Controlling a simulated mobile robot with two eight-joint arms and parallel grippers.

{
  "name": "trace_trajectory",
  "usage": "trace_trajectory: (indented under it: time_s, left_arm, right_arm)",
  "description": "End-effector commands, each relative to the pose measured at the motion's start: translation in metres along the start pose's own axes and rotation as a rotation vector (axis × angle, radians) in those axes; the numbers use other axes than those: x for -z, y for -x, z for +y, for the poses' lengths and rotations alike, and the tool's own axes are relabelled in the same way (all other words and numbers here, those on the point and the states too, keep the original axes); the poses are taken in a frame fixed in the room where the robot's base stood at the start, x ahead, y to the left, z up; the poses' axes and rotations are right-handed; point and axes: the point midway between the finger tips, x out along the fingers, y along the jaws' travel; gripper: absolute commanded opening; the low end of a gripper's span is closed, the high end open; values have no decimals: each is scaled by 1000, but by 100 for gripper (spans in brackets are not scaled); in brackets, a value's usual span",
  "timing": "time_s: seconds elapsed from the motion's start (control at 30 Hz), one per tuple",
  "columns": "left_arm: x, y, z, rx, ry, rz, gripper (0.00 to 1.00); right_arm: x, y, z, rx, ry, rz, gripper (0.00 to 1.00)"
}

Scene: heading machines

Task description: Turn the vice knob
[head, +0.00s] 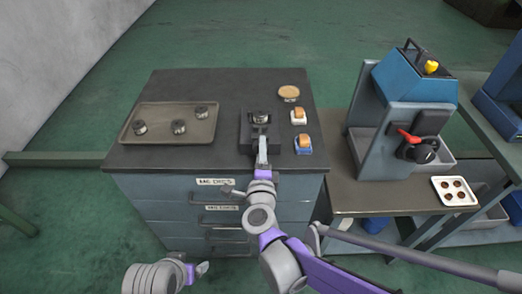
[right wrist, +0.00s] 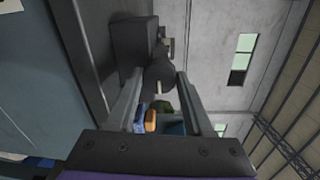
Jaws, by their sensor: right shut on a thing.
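The vice (head: 246,132) is a dark block on the cabinet top, with a round metal part (head: 260,117) on it. My right gripper (head: 262,152) reaches the vice's front side from below in the head view. In the right wrist view its two fingers (right wrist: 160,80) are on either side of the dark round vice knob (right wrist: 158,72) and shut on it. In the head view the knob is hidden by the gripper. The vice body (right wrist: 129,42) shows beyond the fingers. My left gripper (head: 202,269) is low in front of the cabinet, apart from everything; its jaw opening is unclear.
The dark cabinet top (head: 185,85) carries a tray (head: 160,132) with several round metal parts at left. Two small orange-topped blocks (head: 299,117) (head: 304,143) and a round tan disc (head: 289,92) are right of the vice. A blue-grey machine (head: 372,150) stands further right.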

Motion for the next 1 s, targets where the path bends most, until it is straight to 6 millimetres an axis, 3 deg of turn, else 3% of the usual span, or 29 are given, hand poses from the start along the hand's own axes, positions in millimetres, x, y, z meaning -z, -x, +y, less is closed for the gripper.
trace_trajectory:
  time_s: [0.43, 0.47, 0.6, 1.0]
  left_arm:
    - [0, 0, 0, 0, 0, 0, 83]
    - [0, 0, 0, 0, 0, 0, 83]
    - [0, 0, 0, 0, 0, 0, 83]
    - [0, 0, 0, 0, 0, 0, 83]
  right_arm:
    - [0, 0, 0, -1, -10, -1, 0]
    - [0, 0, 0, -1, -10, -1, 53]
    - [0, 0, 0, 0, -10, -1, 79]
    - [-1, 6, 0, 0, -9, -2, 82]
